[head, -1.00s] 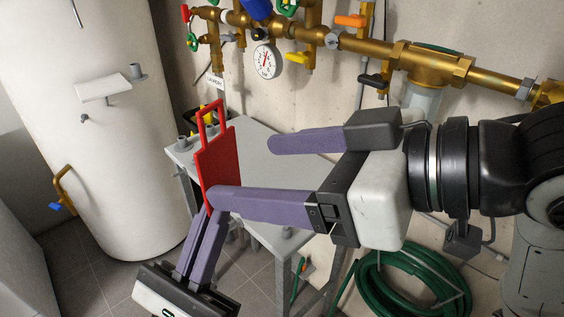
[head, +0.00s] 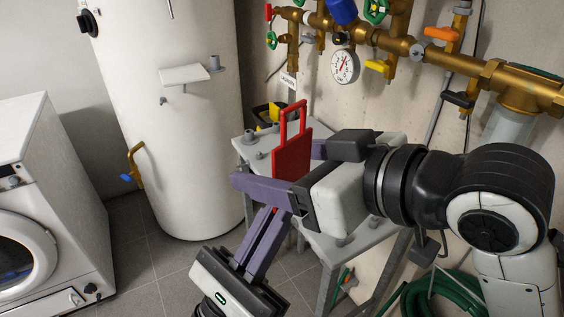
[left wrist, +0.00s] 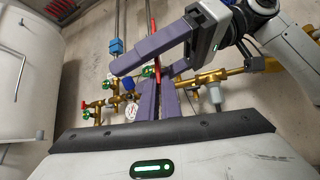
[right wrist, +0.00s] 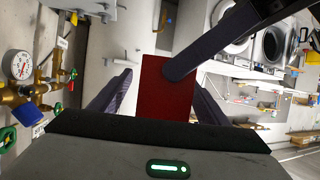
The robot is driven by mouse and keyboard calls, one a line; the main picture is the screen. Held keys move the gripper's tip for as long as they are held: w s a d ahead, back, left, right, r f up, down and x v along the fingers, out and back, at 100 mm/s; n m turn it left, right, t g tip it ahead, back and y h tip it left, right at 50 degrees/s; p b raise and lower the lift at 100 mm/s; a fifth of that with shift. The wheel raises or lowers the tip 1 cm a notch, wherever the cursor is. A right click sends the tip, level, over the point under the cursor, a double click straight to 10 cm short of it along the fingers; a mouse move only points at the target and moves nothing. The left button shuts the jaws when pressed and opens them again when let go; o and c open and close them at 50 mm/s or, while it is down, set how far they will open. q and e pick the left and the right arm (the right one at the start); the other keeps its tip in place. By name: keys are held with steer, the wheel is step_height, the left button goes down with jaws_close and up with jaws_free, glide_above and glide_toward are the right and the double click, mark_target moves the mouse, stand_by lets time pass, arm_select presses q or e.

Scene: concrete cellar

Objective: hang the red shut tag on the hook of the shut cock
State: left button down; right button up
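The red tag (head: 291,160), a flat plate with a loop handle on top, stands nearly upright in the head view. My left gripper (head: 268,225) comes from below and looks shut on its lower end; its fingertips are partly hidden. In the left wrist view the tag (left wrist: 157,68) shows edge-on above the close-set fingers. My right gripper (head: 270,166) is open, one finger in front of the tag and one behind. The right wrist view shows the tag (right wrist: 167,90) between its spread fingers. Levers are orange (head: 441,33), yellow (head: 377,66) and black (head: 458,99); I cannot tell which cock is shut.
Brass pipes with a gauge (head: 344,67) run along the back wall. A grey table (head: 250,152) stands behind the grippers. A white tank (head: 185,120) and a washing machine (head: 50,200) are at left. A green hose (head: 445,300) lies at lower right.

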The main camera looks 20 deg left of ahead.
steer(key=shift+w, duration=0.1)
steer(key=c, duration=0.9)
arm_select(q)
steer(key=c, duration=1.9)
jaws_free()
